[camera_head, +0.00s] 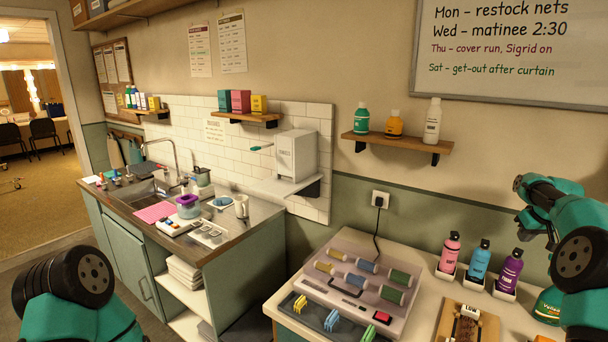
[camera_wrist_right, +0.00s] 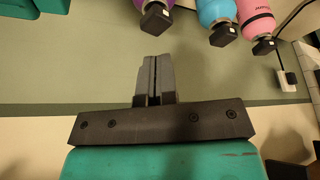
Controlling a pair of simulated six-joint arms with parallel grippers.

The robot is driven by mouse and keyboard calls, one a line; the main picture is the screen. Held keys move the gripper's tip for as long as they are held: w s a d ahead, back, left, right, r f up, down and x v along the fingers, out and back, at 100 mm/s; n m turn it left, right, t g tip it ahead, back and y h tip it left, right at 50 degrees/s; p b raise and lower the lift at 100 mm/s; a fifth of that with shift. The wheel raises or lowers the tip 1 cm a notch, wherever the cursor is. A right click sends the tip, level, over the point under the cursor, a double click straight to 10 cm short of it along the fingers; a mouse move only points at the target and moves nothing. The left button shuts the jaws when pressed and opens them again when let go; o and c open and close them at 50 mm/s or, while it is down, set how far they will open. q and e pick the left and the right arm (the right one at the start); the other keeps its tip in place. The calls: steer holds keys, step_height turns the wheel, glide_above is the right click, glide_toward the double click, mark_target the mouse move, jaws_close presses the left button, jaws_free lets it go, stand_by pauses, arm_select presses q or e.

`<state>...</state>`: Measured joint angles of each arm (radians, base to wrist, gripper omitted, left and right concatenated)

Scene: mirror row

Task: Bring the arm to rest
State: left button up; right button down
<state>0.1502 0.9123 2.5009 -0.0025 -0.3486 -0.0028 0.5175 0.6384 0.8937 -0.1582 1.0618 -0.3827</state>
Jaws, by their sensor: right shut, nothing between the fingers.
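My right arm (camera_head: 570,225) comes in from the right in the head view, bent above the right end of the counter. My right gripper (camera_wrist_right: 153,62) shows in the wrist view with its two grey fingers together and nothing between them. It is apart from the bottles around it. My left arm (camera_head: 70,290) shows only as a teal and black link at the lower left; its gripper is out of view.
Pink (camera_head: 450,253), blue (camera_head: 479,262) and purple (camera_head: 508,271) bottles stand in white holders near my right arm. A green rounded item (camera_head: 548,305) is under it. A tray of coloured rollers (camera_head: 375,265) and a wooden board (camera_head: 466,325) are on the counter. A shelf (camera_head: 400,143) is above.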

mark_target(517, 248)
step_height(517, 248, up, 4)
steer(key=shift+f, duration=0.25)
step_height(517, 248, down, 7)
steer(key=shift+r, duration=2.75)
